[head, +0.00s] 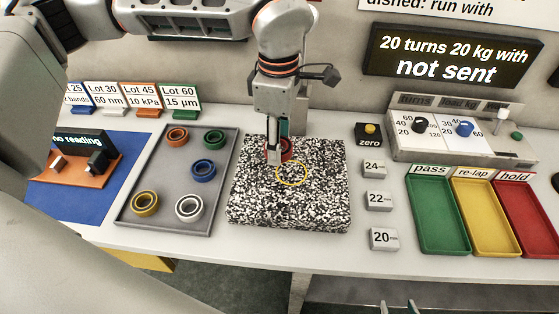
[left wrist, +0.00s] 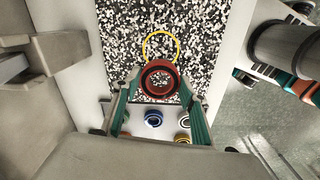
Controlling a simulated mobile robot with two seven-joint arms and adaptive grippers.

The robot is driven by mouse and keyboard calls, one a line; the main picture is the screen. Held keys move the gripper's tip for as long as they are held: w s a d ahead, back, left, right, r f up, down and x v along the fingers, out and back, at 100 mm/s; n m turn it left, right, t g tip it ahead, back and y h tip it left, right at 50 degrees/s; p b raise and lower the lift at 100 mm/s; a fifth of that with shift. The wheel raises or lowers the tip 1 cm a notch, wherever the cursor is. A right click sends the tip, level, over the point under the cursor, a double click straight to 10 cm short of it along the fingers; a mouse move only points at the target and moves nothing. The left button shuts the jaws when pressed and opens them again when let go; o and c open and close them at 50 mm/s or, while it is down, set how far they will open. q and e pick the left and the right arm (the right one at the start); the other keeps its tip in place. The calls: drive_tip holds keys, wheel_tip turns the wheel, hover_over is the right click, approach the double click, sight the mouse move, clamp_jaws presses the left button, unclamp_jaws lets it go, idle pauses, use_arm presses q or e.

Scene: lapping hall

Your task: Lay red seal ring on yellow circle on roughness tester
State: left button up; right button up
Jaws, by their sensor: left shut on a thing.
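The red seal ring (head: 287,147) is between the fingers of my left gripper (head: 279,157), partly hidden by them. In the left wrist view the ring (left wrist: 158,93) is gripped between green-padded fingertips. The yellow circle (head: 291,184) is marked on a black-and-white speckled block (head: 320,210); the held ring is just behind it in the head view. In the left wrist view the ring overlaps the near edge of the circle (left wrist: 160,33). I cannot tell whether the ring touches the block. My right gripper (head: 398,307) shows only two separated fingertips at the bottom edge, with nothing between them.
A grey tray (head: 168,187) with several coloured rings stands left of the block. A device with a "no reading" display (head: 82,142) is farther left. Right of the block are a zero button (head: 369,134), several small labelled blocks, and a green pass tray (head: 437,214).

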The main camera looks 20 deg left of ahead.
sight(279, 171)
use_arm(q)
wheel_tip(279, 171, down, 2)
drive_tip(key=shift+f, duration=2.15)
drive_tip(key=shift+b, duration=0.3)
drive_tip(key=o, duration=1.2)
drive_tip(key=shift+f, duration=0.1)
drive_tip(key=shift+o, duration=0.2)
